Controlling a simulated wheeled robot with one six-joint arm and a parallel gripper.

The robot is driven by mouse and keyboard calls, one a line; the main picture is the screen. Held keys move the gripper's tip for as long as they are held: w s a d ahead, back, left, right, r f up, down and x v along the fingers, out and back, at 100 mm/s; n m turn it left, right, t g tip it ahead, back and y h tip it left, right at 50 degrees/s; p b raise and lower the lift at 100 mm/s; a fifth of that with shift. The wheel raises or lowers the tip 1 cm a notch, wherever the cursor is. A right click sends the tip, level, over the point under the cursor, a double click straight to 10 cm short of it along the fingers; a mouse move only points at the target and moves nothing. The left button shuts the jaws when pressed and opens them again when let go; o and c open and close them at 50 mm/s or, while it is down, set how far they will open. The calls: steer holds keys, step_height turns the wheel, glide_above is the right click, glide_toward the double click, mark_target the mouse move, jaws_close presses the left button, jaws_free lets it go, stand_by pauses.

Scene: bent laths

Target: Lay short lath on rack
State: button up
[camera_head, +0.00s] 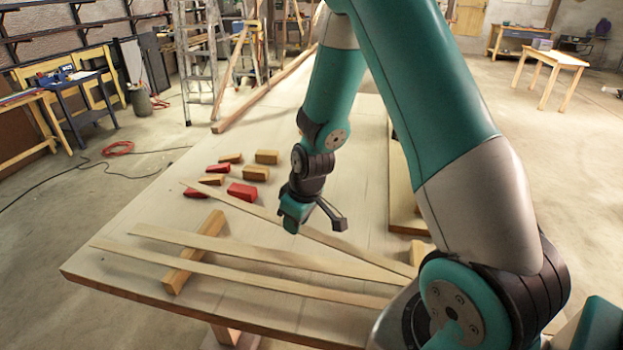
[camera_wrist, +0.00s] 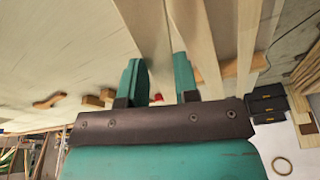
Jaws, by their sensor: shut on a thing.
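My gripper (camera_head: 316,222) is over the table, its fingers on either side of a pale thin lath (camera_head: 352,247). In the wrist view this lath (camera_wrist: 150,35) runs between the two fingers (camera_wrist: 160,80). In the head view it slants from upper left to lower right; whether it is clear of the table is hard to tell. Two more laths, a farther one (camera_head: 240,249) and a nearer one (camera_head: 220,271), lie side by side across a wooden bar of the rack (camera_head: 208,228). Another wooden block (camera_head: 419,250) shows at the right, partly hidden by my arm.
Several red blocks (camera_head: 242,191) and wooden blocks (camera_head: 256,173) lie on the table (camera_head: 150,207) left of my gripper. A long board (camera_head: 403,200) lies at the right. A stepladder (camera_head: 195,65) stands beyond the table. The table's near left corner is bare.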

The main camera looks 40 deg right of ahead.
steer(key=d+r+n+p, duration=0.2)
steer(key=d+r+n, duration=0.1)
steer(key=d+r, duration=0.2)
steer(key=shift+n+y, duration=0.3)
steer(key=shift+y, duration=0.1)
steer(key=b+x, duration=0.3)
steer(key=x, duration=0.1)
steer(key=s+d+b+x, duration=0.1)
steer(key=b+x, duration=0.6)
steer(key=shift+s+d+f, duration=0.2)
steer(key=shift+s+f, duration=0.15)
steer(key=shift+f, duration=0.35)
steer(key=shift+r, duration=0.2)
step_height(320, 180, up, 5)
steer(key=p, duration=0.4)
steer(key=shift+f, duration=0.2)
steer(key=shift+f, duration=0.2)
steer(key=shift+s+d+f+b, duration=0.1)
steer(key=shift+f+b, duration=2)
steer(key=shift+f, duration=0.2)
steer(key=shift+f+b, duration=0.3)
steer(key=shift+f, duration=0.05)
